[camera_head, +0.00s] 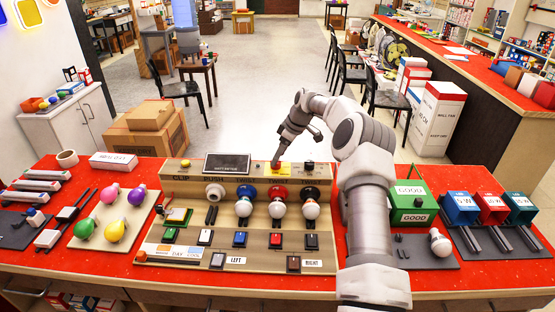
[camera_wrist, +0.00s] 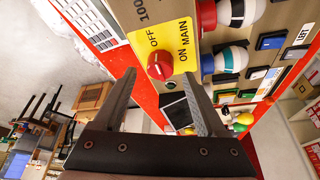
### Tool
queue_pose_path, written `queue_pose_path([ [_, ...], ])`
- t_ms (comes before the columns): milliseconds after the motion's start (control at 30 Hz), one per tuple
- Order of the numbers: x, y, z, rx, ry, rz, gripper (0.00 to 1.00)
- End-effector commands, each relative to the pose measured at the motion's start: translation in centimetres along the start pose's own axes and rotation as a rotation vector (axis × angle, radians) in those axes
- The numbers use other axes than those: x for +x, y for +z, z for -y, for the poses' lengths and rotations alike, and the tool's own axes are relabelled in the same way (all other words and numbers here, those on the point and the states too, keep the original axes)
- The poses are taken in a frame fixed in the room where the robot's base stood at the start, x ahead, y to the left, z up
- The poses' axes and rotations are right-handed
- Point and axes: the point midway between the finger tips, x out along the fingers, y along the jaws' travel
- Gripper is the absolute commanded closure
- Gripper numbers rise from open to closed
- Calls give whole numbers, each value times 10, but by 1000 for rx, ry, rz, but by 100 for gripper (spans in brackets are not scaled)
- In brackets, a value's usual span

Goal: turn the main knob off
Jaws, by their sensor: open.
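The main knob (camera_wrist: 160,65) is red and round, on a yellow plate (camera_wrist: 178,32) marked OFF, ON and MAIN in the wrist view. Which mark the knob points to is too small to tell. My gripper (camera_wrist: 160,74) is open and empty, its two fingers apart with the knob showing between their tips. Whether they touch it cannot be told.
Several bulbs (camera_head: 278,210) sit in coloured sockets below, with a row of switches (camera_head: 240,240) in front. A dark screen (camera_head: 227,164) stands left of my gripper. A green box (camera_head: 411,205) is to the right. Loose coloured bulbs (camera_head: 115,230) lie to the left.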

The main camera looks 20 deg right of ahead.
Motion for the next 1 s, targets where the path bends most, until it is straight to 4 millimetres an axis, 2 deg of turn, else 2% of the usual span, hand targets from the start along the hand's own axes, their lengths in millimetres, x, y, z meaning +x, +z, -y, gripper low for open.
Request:
queue_pose_path([
  [300,-79,0,-1,0,4,-1,26],
  [500,-122,0,-1,0,4,-1,26],
  [700,-146,0,0,0,0,0,26],
  [1000,-152,0,0,0,0,0,26],
])
